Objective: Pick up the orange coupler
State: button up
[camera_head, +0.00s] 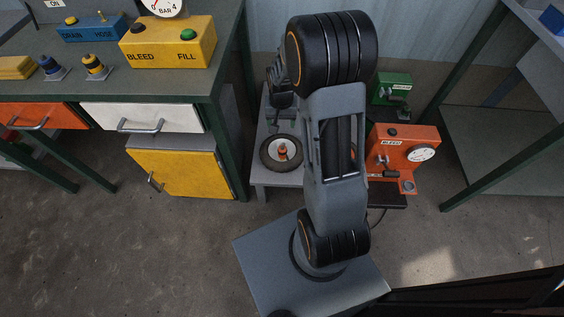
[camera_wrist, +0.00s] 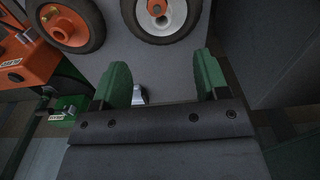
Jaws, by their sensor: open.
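A small orange piece, which looks like the orange coupler (camera_head: 283,149), stands at the white hub of a black-tyred wheel (camera_head: 268,161) on a low grey bench (camera_head: 275,178). In the wrist view, the orange piece (camera_wrist: 155,9) is at the top edge, partly cut off, on the white-hubbed wheel (camera_wrist: 172,35). My gripper (camera_wrist: 162,75) has its two green fingers wide apart with nothing held. The orange piece is beyond the fingertips, not between them. A small shiny metal piece (camera_wrist: 139,96) shows beside the left finger, on or near the grey surface.
A wheel with an orange hub (camera_wrist: 72,20) lies beside the white-hubbed one. An orange gauge box (camera_head: 400,148) and a green device (camera_head: 393,88) stand right of my arm. The left workbench holds a blue coupler (camera_head: 50,66), a yellow one (camera_head: 95,66) and a yellow box (camera_head: 165,45).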

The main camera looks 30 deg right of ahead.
jog(key=b, duration=0.4)
send_over(282, 149)
jog(key=shift+m, duration=0.3)
notch_tip(282, 149, down, 12)
jog(key=shift+w+d+r, duration=0.1)
jog(key=shift+d, duration=0.05)
jog(key=shift+f+b, duration=1.2)
jog(key=shift+f, duration=2.1)
jog(key=shift+r, duration=0.1)
jog(key=c, duration=1.1)
